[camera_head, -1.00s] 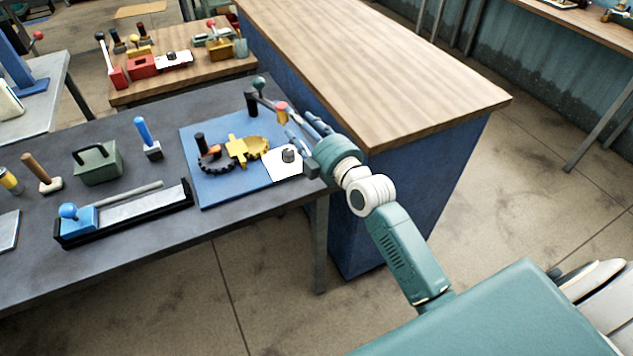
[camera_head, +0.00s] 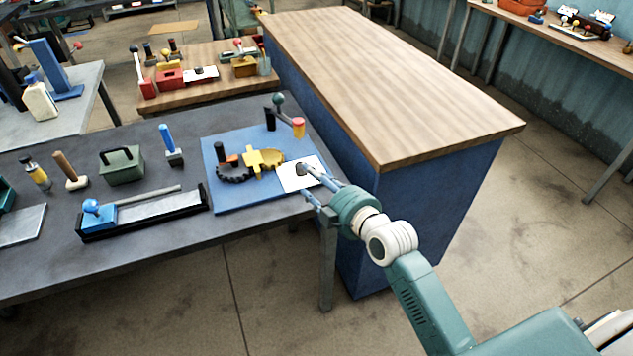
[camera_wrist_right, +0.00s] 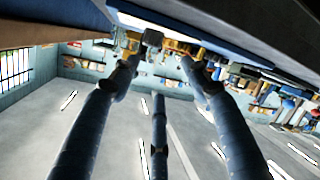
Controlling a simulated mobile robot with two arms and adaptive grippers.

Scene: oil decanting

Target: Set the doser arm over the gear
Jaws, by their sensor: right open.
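The doser arm (camera_head: 289,114) stands at the back right corner of a blue board. It has a dark green ball knob (camera_head: 278,99) and an orange-yellow cup (camera_head: 298,128) at its end, right of the gears and not above them. A dark toothed gear (camera_head: 234,176) and a yellow gear (camera_head: 271,159) lie on the board. My right gripper (camera_head: 307,180) is open over the white card at the board's right edge, in front of the doser arm and apart from it. Its spread fingers also show in the right wrist view (camera_wrist_right: 165,70), with nothing between them. My left gripper is not in view.
The white card (camera_head: 292,181) has a dark knob partly hidden by a finger. A blue cabinet with a wooden top (camera_head: 400,80) stands close on the right. A green box (camera_head: 122,166) and a sharpening-stone-like tray (camera_head: 150,213) are left of the board (camera_head: 225,201).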

